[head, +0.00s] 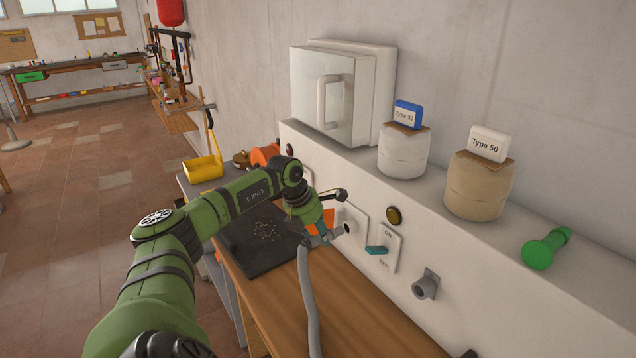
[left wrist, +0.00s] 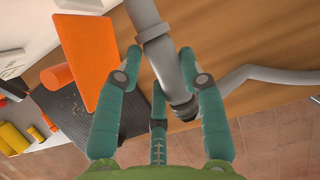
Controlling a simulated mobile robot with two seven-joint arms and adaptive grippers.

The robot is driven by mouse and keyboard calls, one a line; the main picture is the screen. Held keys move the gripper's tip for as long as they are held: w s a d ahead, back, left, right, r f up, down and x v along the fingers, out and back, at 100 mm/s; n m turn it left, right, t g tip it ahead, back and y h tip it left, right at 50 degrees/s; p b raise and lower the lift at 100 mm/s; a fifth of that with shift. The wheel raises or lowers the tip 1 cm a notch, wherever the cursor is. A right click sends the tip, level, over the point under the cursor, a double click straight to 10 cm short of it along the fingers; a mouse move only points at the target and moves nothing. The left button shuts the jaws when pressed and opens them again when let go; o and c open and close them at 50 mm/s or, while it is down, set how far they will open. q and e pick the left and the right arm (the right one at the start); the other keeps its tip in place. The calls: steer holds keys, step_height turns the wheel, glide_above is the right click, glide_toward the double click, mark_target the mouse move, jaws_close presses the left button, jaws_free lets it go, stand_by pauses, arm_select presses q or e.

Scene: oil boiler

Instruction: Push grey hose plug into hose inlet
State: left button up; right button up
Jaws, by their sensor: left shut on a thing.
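My left gripper (head: 322,238) is shut on the grey hose plug, which also shows between its teal fingers in the left wrist view (left wrist: 168,65). The grey hose (head: 308,300) hangs from it over the wooden counter. A white plate (head: 352,217) with a dark round opening is on the wall panel close by the gripper. A grey open-ended pipe stub (head: 425,286) sticks out of the panel farther right. Either could be the hose inlet. The fingers hide much of the plug in the head view. I cannot tell whether its tip touches the opening. My right gripper is not in view.
Jars (head: 404,152) stand on the ledge above. The counter's right part is clear.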

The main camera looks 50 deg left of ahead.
mark_target(332, 229)
arm_select(q)
steer(key=shift+w, duration=0.1)
steer(key=shift+w+d+p, duration=0.1)
steer(key=shift+w+p, duration=0.35)
steer(key=shift+w, duration=1.45)
steer(key=o, duration=1.3)
steer(key=shift+o, duration=0.2)
steer(key=v, duration=1.2)
steer(key=shift+w+r, duration=0.1)
